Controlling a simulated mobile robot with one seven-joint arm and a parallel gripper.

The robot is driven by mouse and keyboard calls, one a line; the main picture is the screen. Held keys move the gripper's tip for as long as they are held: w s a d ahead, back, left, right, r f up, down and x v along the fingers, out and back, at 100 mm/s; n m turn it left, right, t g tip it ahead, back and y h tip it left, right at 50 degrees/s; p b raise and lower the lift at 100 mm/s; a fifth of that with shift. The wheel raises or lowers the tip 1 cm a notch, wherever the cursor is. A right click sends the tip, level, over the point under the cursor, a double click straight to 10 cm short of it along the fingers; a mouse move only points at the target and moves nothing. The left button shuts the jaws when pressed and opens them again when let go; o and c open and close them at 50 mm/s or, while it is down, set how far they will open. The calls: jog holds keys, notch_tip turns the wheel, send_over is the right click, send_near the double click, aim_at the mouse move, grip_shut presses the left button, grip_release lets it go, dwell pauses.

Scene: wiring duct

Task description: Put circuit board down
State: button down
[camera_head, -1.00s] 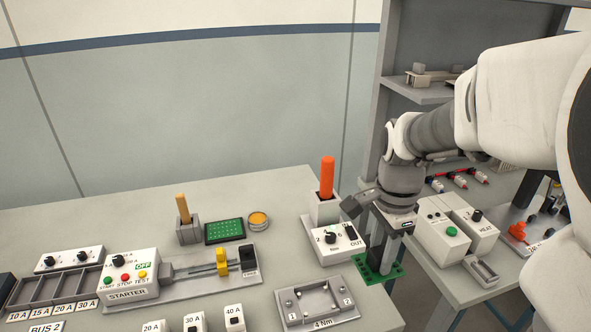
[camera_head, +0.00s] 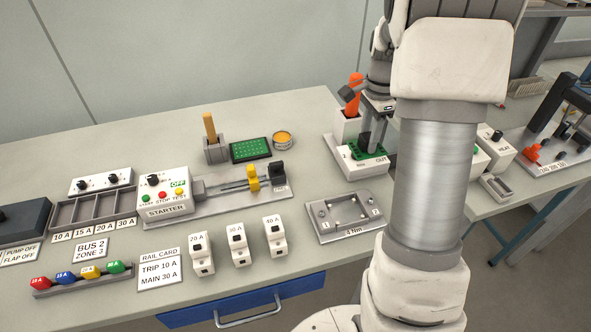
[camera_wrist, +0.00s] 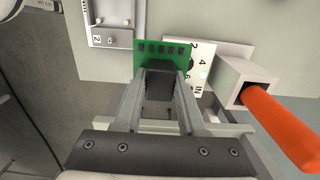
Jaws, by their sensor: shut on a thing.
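A green circuit board (camera_head: 371,157) with a row of dark holes is held by my gripper (camera_head: 374,143). In the wrist view the board (camera_wrist: 150,50) sticks out beyond my gripper (camera_wrist: 160,88), whose fingers are closed on a dark block at the board.
An orange-handled tool (camera_head: 354,92) stands in a white holder (camera_head: 346,126) close behind my gripper. A dark-framed green panel (camera_head: 250,150), a yellow tin (camera_head: 283,140) and a starter unit (camera_head: 165,194) are to the left.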

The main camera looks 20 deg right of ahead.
jog(key=shift+w+a+f, duration=0.2)
jog(key=shift+w+f, duration=0.3)
jog(key=shift+w, duration=0.25)
send_over(315, 171)
notch_tip(315, 171, down, 7)
jog(key=shift+w+r, duration=0.1)
jog(key=shift+f+b, duration=0.45)
jog(key=shift+f, duration=1.55)
jog(key=shift+f, duration=0.1)
jog(key=shift+f, duration=0.15)
jog(key=shift+c, duration=2.4)
grip_release()
